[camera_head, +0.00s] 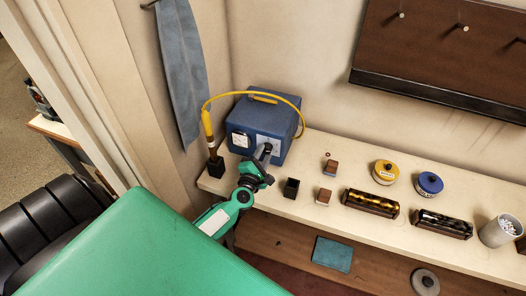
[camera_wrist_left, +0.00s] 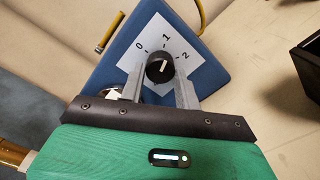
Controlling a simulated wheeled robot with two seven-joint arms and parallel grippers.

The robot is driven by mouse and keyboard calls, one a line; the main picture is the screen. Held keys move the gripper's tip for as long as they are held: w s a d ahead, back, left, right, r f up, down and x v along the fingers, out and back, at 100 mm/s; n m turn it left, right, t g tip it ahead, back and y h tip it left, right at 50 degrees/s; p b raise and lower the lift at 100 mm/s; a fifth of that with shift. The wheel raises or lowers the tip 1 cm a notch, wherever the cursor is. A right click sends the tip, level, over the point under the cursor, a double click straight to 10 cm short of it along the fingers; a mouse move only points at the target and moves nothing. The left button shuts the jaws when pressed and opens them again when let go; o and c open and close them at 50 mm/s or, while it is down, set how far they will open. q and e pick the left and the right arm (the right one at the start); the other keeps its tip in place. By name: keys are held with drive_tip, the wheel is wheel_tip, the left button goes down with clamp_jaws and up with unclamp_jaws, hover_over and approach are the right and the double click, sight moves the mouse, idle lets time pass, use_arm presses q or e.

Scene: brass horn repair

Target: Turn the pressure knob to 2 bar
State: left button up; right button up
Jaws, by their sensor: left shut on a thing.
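The white mark on the knob points up, roughly toward 1. My left gripper (camera_wrist_left: 160,80) has one finger on each side of the knob and is shut on it. In the head view my left gripper (camera_head: 266,154) reaches the box's front face and hides most of the knob. My right gripper is not in view.
A yellow hose (camera_head: 254,93) arches from the box to a torch (camera_head: 208,125) in a black holder. A small black open box (camera_head: 291,187) stands right of my gripper. Blocks, tins (camera_head: 386,172) and racks line the bench (camera_head: 320,154). A blue towel (camera_head: 181,75) hangs at left.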

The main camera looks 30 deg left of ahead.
use_arm(q)
drive_tip(key=m+p, duration=0.3)
drive_tip(key=m, duration=0.2)
drive_tip(key=shift+r+m, duration=0.15)
drive_tip(key=shift+m, duration=0.15)
drive_tip(key=shift+m+p, duration=0.8)
drive_tip(key=shift+m, duration=1.3)
drive_tip(key=o, duration=1)
drive_tip(key=shift+c, duration=0.2)
